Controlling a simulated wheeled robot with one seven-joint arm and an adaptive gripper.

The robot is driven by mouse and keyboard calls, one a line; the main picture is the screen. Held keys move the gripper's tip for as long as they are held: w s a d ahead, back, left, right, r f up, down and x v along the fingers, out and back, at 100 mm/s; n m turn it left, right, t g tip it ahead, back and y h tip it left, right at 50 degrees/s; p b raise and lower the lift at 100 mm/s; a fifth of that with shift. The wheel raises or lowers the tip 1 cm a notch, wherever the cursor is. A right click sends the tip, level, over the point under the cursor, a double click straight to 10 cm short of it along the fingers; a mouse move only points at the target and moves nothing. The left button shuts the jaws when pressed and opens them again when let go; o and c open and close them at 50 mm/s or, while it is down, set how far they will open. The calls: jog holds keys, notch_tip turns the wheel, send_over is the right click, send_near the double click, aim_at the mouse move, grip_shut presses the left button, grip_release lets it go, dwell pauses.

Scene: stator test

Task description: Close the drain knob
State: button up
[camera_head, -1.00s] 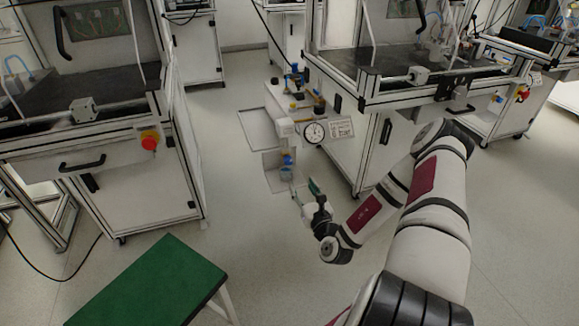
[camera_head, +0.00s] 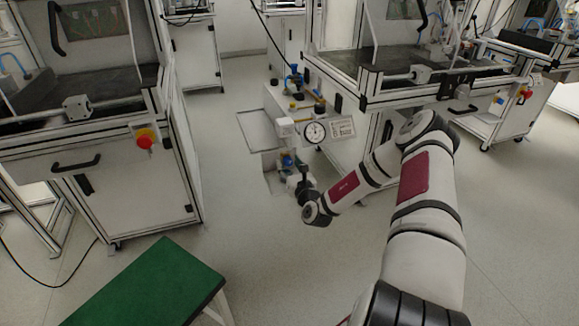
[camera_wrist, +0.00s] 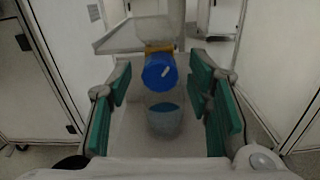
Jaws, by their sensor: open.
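In the wrist view, a round blue drain knob (camera_wrist: 160,72) with a small white mark on its face sits below a yellow fitting (camera_wrist: 158,48). My gripper (camera_wrist: 164,85) is open, with green-padded fingers to the left and right of the knob and clear gaps on both sides. A clear cup with blue liquid (camera_wrist: 164,118) stands below the knob. In the head view, my gripper (camera_head: 302,184) is in front of the unit's lower recess. The small blue knob (camera_head: 287,161) shows just above and left of it, partly hidden.
The white unit carries a round gauge (camera_head: 315,132) and a label plate (camera_head: 342,128) above the recess. A workbench (camera_head: 430,85) stands to the right, and another with a red button (camera_head: 146,140) to the left. A green-topped stool (camera_head: 150,285) is at front left. Open floor lies between.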

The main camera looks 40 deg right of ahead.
grip_shut()
jog(key=shift+m+p, duration=0.3)
jog(key=shift+p, duration=0.05)
jog(key=m+p, duration=0.2)
jog(key=shift+r+p, duration=0.1)
jog(key=shift+p, duration=0.2)
jog(key=shift+m+p, duration=1.25)
jog(key=shift+m, duration=1.15)
grip_release()
